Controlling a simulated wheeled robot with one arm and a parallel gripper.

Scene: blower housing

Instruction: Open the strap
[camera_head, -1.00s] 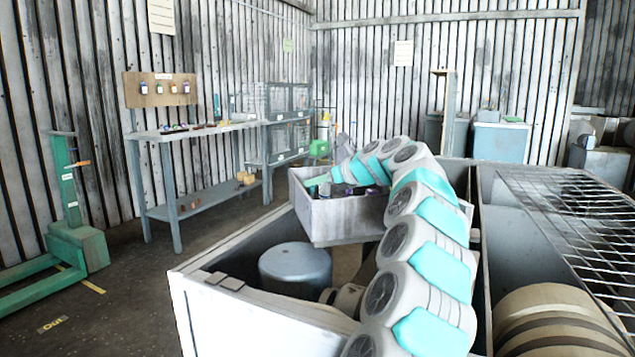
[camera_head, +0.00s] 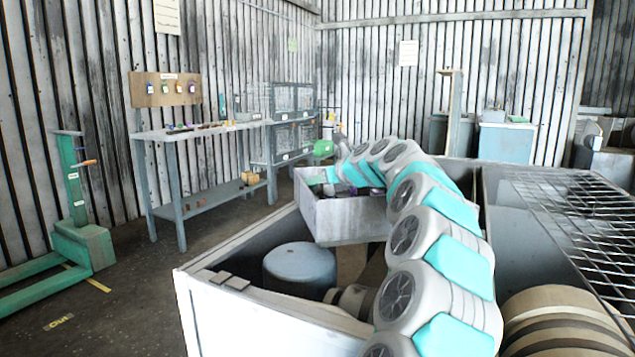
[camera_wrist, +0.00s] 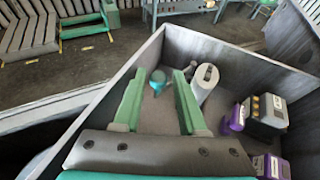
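My gripper (camera_wrist: 160,76) shows in the wrist view with its two green fingers apart. It is open, pointing into a grey open-topped bin (camera_wrist: 118,58). A small teal object (camera_wrist: 158,82) shows between the fingertips, inside the bin; I cannot tell that the fingers touch it. A white cylinder (camera_wrist: 205,82) lies just right of the right finger. I cannot make out a strap in either view. In the head view my arm reaches over the bin (camera_head: 350,220) and hides part of its contents.
A blue-grey drum (camera_head: 300,268) stands in the larger compartment before the bin. A wire grid (camera_head: 580,215) is at right. A workbench (camera_head: 200,128) and green pallet jack (camera_head: 82,240) stand at left.

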